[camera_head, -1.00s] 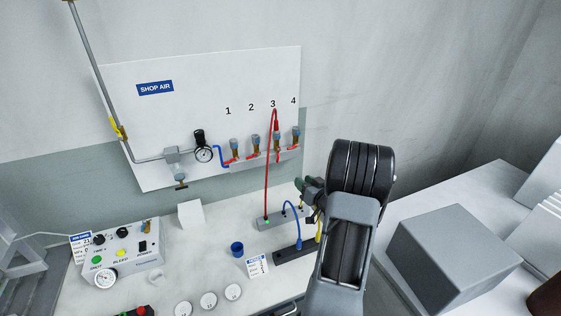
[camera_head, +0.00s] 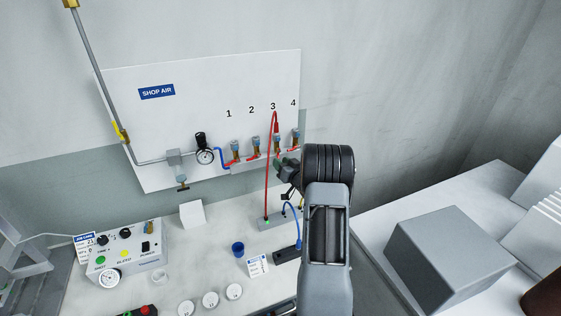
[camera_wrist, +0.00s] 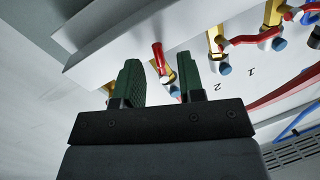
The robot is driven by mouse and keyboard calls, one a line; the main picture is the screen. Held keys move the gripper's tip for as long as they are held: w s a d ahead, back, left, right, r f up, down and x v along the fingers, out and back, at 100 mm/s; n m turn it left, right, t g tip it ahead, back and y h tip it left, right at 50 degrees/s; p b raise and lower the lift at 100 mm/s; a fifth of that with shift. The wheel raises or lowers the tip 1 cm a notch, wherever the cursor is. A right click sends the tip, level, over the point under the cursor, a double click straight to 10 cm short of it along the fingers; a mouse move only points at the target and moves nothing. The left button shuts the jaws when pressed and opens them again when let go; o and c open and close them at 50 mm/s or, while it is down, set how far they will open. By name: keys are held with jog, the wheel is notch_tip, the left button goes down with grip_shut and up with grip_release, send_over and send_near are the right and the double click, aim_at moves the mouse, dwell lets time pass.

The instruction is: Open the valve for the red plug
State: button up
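A red hose with a red plug (camera_head: 276,127) loops up to the valve (camera_head: 277,146) under number 3 on the wall panel. My gripper (camera_head: 286,164) is just below and right of that valve in the head view. In the wrist view my gripper (camera_wrist: 158,76) is open, its two green fingers apart. A red valve handle (camera_wrist: 158,56) shows between the fingertips, with brass and blue parts behind. Contact cannot be told. The valve under 2 (camera_wrist: 215,42) and the valve under 1 (camera_wrist: 270,30) lie to the right, their red handles crosswise.
Valve 4 (camera_head: 295,137) is close beside, right of valve 3. A pressure gauge (camera_head: 205,156) and blue tube are left of the valves. A grey box (camera_head: 450,250) stands right.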

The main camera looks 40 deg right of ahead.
jog(key=shift+w, duration=0.5)
jog(key=shift+c, duration=0.3)
